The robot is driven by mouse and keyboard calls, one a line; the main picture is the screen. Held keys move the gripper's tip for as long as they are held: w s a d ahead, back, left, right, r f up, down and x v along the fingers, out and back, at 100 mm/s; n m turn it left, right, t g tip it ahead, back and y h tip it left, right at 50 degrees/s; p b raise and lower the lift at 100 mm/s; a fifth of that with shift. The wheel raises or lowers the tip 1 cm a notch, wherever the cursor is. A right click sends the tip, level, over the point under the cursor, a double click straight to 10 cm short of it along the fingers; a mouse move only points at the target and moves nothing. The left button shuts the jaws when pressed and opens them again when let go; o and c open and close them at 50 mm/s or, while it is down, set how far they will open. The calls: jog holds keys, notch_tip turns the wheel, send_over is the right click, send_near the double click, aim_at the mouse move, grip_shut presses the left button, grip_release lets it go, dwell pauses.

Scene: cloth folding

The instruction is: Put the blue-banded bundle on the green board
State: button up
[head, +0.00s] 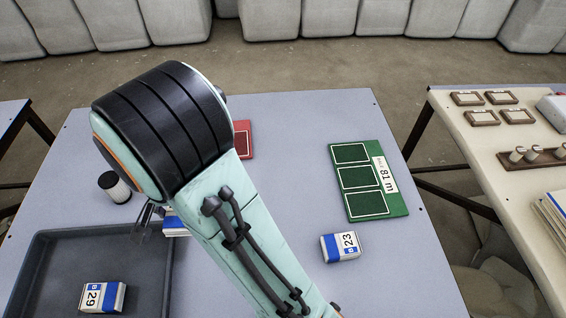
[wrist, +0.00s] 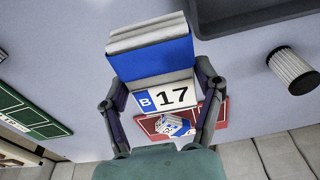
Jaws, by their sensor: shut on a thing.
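My gripper (wrist: 160,92) is shut on a blue-banded bundle (wrist: 150,62) marked B 17, with one finger on each side of it in the wrist view. In the head view my arm hides most of the gripper; a finger (head: 146,216) and a bit of the held bundle (head: 176,226) show above the table. The green board (head: 381,205) lies at the table's right, its three outlined fields empty. It also shows at the left of the wrist view (wrist: 38,126). Blue-banded bundles marked 23 (head: 340,247) and 29 (head: 102,297) lie on the table and in the tray.
The grey tray (head: 52,240) is at front left. A dark cylinder with a white side (head: 114,187) stands behind it. A red board (head: 243,140), mostly hidden by my arm, carries a small bundle (wrist: 174,124). Bundle 23 lies just in front of the green board.

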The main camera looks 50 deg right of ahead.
jog(key=shift+s+d+m, duration=0.1)
jog(key=shift+d+m, duration=0.05)
jog(key=shift+m, duration=0.25)
jog(key=s+d+m+g, duration=0.1)
jog(key=s+d+m, duration=0.35)
jog(key=d, duration=0.45)
jog(key=s+d+m, duration=0.4)
jog(key=d+m, duration=0.1)
jog(key=d, duration=0.5)
jog(key=s+d+r+m+g, duration=0.1)
jog(key=s+d+m, duration=0.35)
jog(key=s, duration=0.35)
jog(key=s+d+r+m, duration=0.1)
jog(key=s+d+m, duration=0.2)
jog(key=s+d, duration=0.45)
send_over(367, 176)
jog(key=a, duration=0.1)
notch_tip(367, 176, down, 9)
jog(key=shift+a+f, duration=0.1)
jog(key=shift+w+d+f, duration=0.1)
jog(key=shift+d+f, duration=0.35)
jog(key=shift+f, duration=1.65)
jog(key=shift+f, duration=0.1)
